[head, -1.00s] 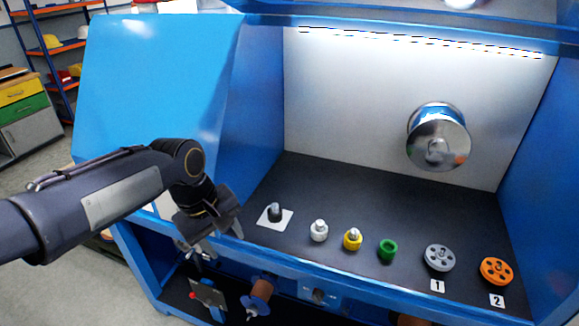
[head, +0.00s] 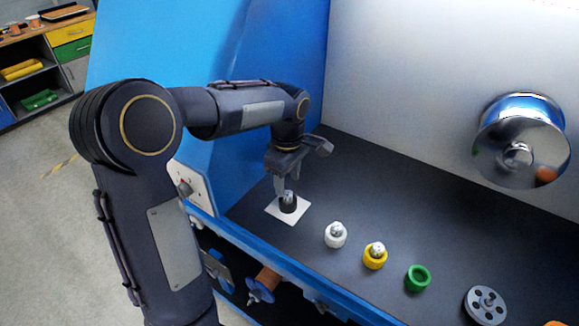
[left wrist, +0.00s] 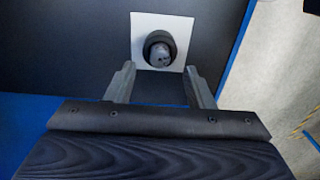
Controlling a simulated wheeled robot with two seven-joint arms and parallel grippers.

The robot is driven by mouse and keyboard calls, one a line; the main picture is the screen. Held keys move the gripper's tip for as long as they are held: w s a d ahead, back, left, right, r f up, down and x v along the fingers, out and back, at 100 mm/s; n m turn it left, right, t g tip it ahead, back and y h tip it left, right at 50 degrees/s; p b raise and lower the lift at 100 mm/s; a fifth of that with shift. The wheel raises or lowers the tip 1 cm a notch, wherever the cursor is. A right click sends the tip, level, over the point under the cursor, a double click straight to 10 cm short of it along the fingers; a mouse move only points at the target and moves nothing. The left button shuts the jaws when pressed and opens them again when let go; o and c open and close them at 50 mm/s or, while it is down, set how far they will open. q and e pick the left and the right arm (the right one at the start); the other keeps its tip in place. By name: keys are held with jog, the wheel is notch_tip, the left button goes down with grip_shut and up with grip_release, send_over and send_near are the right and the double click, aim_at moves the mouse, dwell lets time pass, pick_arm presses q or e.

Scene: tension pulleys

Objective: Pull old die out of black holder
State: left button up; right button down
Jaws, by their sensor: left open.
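The black holder (head: 288,206) stands on a white square pad on the dark shelf. The silvery die (head: 288,196) sits in it, its top showing. In the left wrist view the black holder (left wrist: 152,40) is a dark ring around the grey die (left wrist: 161,54). My left gripper (head: 287,187) points down just above the holder. In the left wrist view its two fingers are spread apart and empty, with the holder ahead of them, roughly centred between the tips. Whether a finger touches the die cannot be told. My right gripper is not in view.
To the right stand a white holder (head: 335,235), a yellow holder (head: 375,256), a green ring (head: 418,278) and a grey pulley (head: 485,304). A shiny metal wheel (head: 520,140) is on the back wall. The blue side wall (head: 285,60) rises behind my left arm.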

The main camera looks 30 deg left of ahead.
aim_at(288, 193)
pick_arm(q)
jog(key=shift+f, duration=1.95)
jog(key=shift+r, duration=0.1)
grip_shut()
